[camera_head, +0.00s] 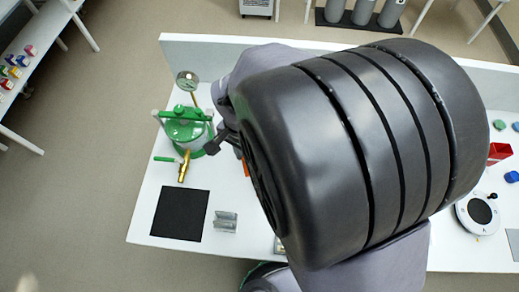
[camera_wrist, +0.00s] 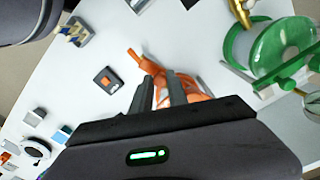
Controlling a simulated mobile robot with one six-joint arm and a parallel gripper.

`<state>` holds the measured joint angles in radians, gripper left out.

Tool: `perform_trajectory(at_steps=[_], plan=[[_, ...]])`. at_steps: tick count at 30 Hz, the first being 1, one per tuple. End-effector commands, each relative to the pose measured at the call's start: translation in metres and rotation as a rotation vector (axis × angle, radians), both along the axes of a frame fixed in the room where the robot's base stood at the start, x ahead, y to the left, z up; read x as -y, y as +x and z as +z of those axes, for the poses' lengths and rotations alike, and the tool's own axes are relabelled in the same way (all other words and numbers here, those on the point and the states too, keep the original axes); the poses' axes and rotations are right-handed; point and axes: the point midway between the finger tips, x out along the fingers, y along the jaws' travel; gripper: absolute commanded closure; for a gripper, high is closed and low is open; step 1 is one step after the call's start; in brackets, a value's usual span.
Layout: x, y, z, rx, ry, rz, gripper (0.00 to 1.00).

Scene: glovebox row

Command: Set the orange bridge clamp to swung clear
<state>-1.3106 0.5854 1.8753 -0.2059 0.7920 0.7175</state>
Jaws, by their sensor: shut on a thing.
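The orange bridge clamp (camera_wrist: 148,64) is in the middle of the wrist view, with its orange arm reaching up and left past my fingers. My gripper (camera_wrist: 161,84) has its two dark fingers around a part of it and is shut on it. Orange parts with a pale body (camera_wrist: 190,92) show behind and right of the fingers, partly hidden by them. In the head view my arm covers nearly all of it; only an orange sliver (camera_head: 246,169) shows. Whether the clamp sits across or swung aside cannot be told.
A green-lidded vessel (camera_head: 183,130) with a gauge (camera_head: 187,80) and a brass valve (camera_head: 184,166) stands close left of my gripper. A black mat (camera_head: 180,215) and a metal bracket (camera_head: 226,222) lie in front on the white bench (camera_head: 150,232). A round dial device (camera_head: 478,213) is at right.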

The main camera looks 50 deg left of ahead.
Motion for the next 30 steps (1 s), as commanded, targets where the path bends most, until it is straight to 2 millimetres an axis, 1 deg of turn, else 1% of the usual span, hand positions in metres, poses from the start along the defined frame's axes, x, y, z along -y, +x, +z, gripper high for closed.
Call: perform_trajectory(at_steps=[1, 6, 12, 21, 30], plan=[[-0.002, -0.006, -0.004, -0.001, -0.001, -0.034, 1.0], [-0.012, -0.023, -0.004, 0.001, -0.002, -0.169, 1.0], [-0.022, -0.038, -0.003, 0.0, -0.002, -0.292, 1.0], [-0.032, -0.048, -0.001, 0.0, -0.001, -0.39, 1.0], [-0.035, -0.049, 0.0, 0.0, 0.0, -0.411, 1.0]])
